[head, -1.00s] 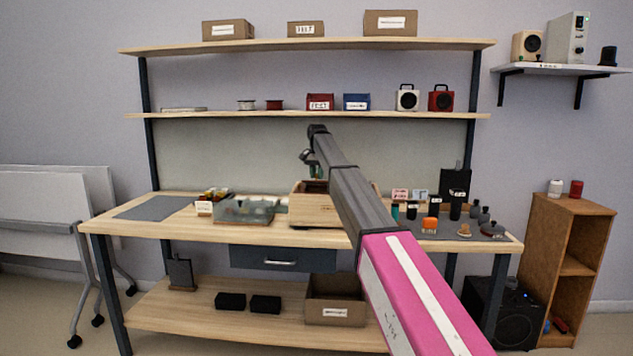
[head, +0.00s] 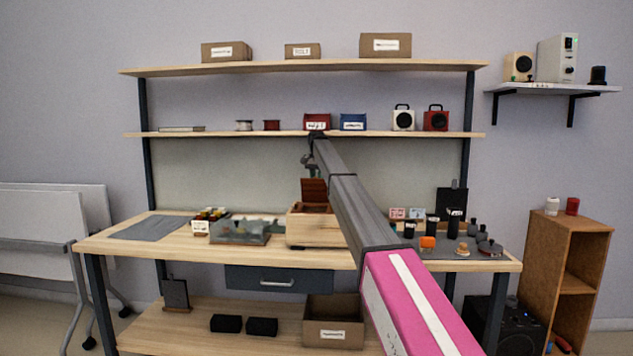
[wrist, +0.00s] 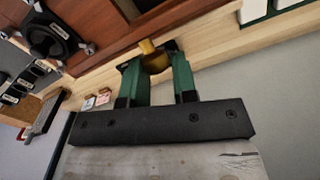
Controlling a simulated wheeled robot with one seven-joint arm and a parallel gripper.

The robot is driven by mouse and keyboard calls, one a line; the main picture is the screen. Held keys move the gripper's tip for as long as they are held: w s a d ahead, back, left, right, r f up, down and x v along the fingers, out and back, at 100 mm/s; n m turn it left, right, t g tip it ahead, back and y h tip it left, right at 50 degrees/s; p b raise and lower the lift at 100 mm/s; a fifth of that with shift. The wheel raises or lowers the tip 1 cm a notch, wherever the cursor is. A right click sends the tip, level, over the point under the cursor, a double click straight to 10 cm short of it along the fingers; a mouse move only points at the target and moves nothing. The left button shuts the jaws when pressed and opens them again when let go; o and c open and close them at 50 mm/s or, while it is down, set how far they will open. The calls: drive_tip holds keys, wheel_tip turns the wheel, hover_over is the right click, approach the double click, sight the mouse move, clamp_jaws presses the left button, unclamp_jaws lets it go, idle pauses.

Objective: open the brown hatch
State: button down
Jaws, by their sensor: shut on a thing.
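A light wooden box (head: 300,236) stands mid-bench in the head view. Its reddish-brown hatch (head: 314,190) stands raised above the box's open top, tilted up at the back. In the wrist view my gripper (wrist: 156,66) has its green fingers shut on a small brass-coloured knob (wrist: 153,57). Brown wood panels fill the upper left of that view; which of them is the hatch I cannot tell. In the head view my arm reaches over the bench and hides the right part of the box; the fingers are too small to make out there.
A clear bin (head: 240,231) and a grey mat (head: 150,228) lie left of the box. An orange item (head: 428,242) and several dark bottles and small parts stand to the right. A shelf (head: 230,134) with speakers and small boxes runs above. The bench's front edge is clear.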

drive_tip(key=shift+w+a+f, duration=0.15)
drive_tip(key=shift+w, duration=0.5)
drive_tip(key=shift+w+a+f, duration=0.15)
drive_tip(key=shift+w+f, duration=0.05)
drive_tip(key=shift+w, duration=0.45)
drive_tip(key=shift+w+a+f, duration=0.15)
drive_tip(key=shift+w, duration=0.5)
drive_tip(key=shift+s+f, duration=0.1)
drive_tip(key=c, duration=1.2)
unclamp_jaws()
drive_tip(key=shift+c, duration=0.2)
drive_tip(key=shift+o, duration=1.3)
drive_tip(key=shift+a, duration=0.25)
drive_tip(key=shift+d, duration=0.4)
drive_tip(key=shift+r, duration=0.25)
